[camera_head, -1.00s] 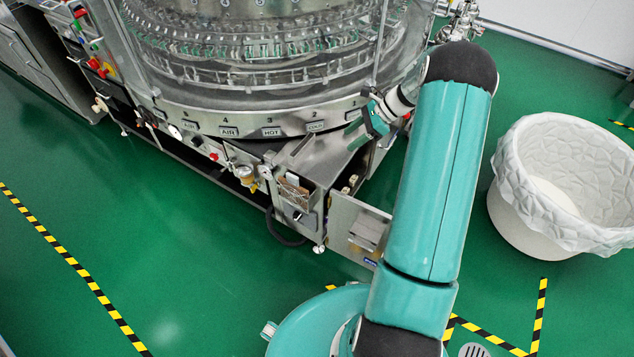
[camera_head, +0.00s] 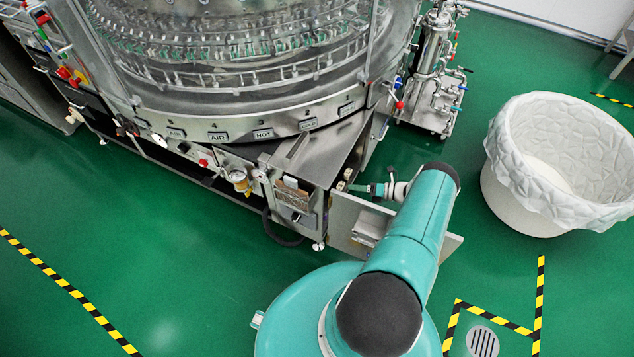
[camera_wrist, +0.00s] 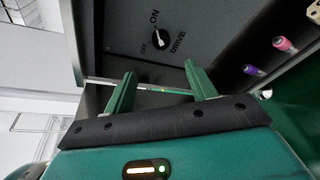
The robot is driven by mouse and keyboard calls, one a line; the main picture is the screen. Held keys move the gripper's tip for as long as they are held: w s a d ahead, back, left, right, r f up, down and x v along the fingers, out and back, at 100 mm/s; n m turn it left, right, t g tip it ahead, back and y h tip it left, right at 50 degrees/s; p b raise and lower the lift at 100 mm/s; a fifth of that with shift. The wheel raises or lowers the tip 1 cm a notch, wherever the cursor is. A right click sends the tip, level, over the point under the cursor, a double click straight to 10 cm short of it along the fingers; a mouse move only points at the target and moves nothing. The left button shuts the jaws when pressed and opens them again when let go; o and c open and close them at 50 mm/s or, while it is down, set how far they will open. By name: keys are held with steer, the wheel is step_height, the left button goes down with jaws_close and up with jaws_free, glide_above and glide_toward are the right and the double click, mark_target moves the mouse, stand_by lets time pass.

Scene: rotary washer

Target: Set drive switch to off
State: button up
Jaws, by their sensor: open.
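The drive switch (camera_wrist: 161,39) is a small dark round knob with a white handle, on a dark grey panel in the wrist view. The words ON, OFF and DRIVE are printed around it. The white handle seems to point toward ON. My gripper (camera_wrist: 160,72) is open and empty, its two green fingers apart below the switch in the picture and not touching it. In the head view my gripper (camera_head: 368,188) is at the open cabinet at the washer's front right corner. The switch cannot be made out there.
The round glass-walled washer (camera_head: 230,95) fills the back. An open metal door (camera_head: 345,215) stands close to my arm. Pink and purple knobs (camera_wrist: 283,44) sit right of the switch. A white lined bin (camera_head: 520,200) stands right; green floor is clear at left.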

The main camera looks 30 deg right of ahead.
steer(key=x, duration=1.3)
steer(key=shift+w+a+f, duration=0.25)
steer(key=shift+f, duration=0.05)
steer(key=shift+c, duration=0.2)
steer(key=c, duration=0.9)
